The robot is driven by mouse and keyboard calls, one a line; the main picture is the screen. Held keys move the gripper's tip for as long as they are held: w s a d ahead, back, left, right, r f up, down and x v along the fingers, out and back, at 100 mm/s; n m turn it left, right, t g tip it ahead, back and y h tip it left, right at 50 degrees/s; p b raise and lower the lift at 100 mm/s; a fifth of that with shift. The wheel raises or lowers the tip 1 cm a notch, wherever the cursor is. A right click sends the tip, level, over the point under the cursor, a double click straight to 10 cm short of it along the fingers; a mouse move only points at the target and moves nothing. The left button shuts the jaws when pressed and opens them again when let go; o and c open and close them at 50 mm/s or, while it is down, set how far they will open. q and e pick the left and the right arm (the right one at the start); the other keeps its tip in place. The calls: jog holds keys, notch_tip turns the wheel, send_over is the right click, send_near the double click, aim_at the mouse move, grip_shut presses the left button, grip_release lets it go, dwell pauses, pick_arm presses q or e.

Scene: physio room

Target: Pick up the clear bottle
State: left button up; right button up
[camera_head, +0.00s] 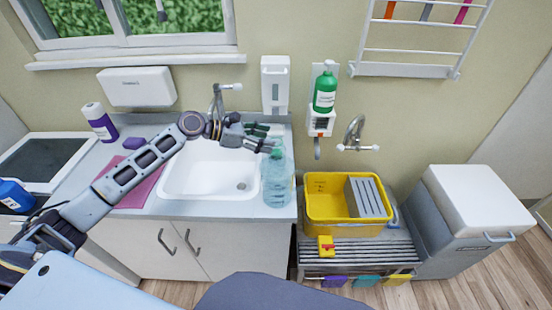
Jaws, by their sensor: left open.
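The clear bottle (277,178) stands upright on the counter at the right of the sink. It is see-through with a bluish tint. My left arm reaches in from the left across the sink. My left gripper (271,138) is open, with its fingers at the top of the bottle. The fingers overlap the bottle's neck in the picture, and I cannot tell whether they touch it. The bottle's cap is partly hidden by the fingers. My right gripper is not in view.
The white sink (205,172) lies left of the bottle, with a tap (221,100) behind. A purple-and-white bottle (100,122) and pink cloth (138,183) are on the counter's left. A yellow bucket (318,217) stands right, below a green bottle (325,92) on the wall.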

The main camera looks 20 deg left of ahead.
pick_arm(q)
jog(key=x, duration=0.4)
jog(key=shift+w+d, duration=0.15)
jog(key=shift+d, duration=0.15)
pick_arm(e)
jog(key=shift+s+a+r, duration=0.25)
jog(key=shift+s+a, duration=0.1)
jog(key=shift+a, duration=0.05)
pick_arm(q)
jog(key=c, duration=1)
jog(key=shift+o, duration=0.2)
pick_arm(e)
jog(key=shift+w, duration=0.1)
pick_arm(q)
jog(key=shift+r, duration=0.1)
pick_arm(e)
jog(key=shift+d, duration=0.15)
